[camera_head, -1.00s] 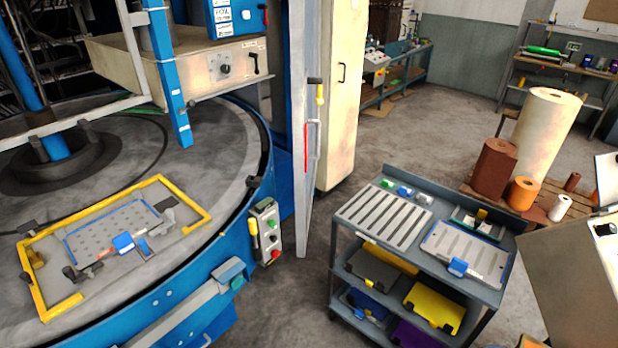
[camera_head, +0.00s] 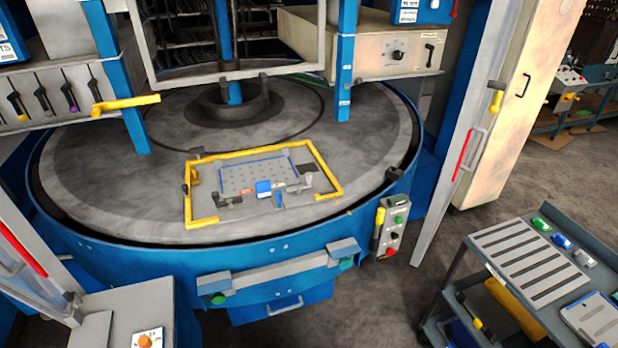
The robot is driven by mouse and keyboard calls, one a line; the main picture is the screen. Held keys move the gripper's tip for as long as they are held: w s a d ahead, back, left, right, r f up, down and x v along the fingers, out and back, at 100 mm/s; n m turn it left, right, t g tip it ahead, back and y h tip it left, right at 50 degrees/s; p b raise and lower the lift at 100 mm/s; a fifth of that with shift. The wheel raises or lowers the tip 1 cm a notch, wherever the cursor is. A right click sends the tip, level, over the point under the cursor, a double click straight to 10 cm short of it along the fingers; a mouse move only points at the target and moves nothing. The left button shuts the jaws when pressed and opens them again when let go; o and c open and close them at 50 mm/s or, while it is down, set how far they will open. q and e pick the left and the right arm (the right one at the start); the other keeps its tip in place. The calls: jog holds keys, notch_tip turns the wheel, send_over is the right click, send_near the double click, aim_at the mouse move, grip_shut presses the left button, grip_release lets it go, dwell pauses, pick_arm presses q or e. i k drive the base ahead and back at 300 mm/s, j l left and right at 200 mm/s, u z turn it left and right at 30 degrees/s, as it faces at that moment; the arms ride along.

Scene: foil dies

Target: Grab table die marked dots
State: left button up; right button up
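The die with a pattern of dots (camera_head: 238,181) is a grey plate with a blue edge. It lies flat on the round grey table (camera_head: 110,200), inside a yellow frame (camera_head: 331,176). A blue block (camera_head: 264,188) sits at its front edge, with dark clamp-like parts beside it. Neither of my grippers shows in the head view.
A cart (camera_head: 462,262) at the lower right carries a plate with long slots (camera_head: 527,262) and small green, blue and white blocks. A control box (camera_head: 392,232) and a bar with handles (camera_head: 277,272) are on the table's front rim. Blue posts (camera_head: 345,65) rise behind the die.

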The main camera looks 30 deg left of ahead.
aim_at(260, 178)
jog(key=u, duration=1.4)
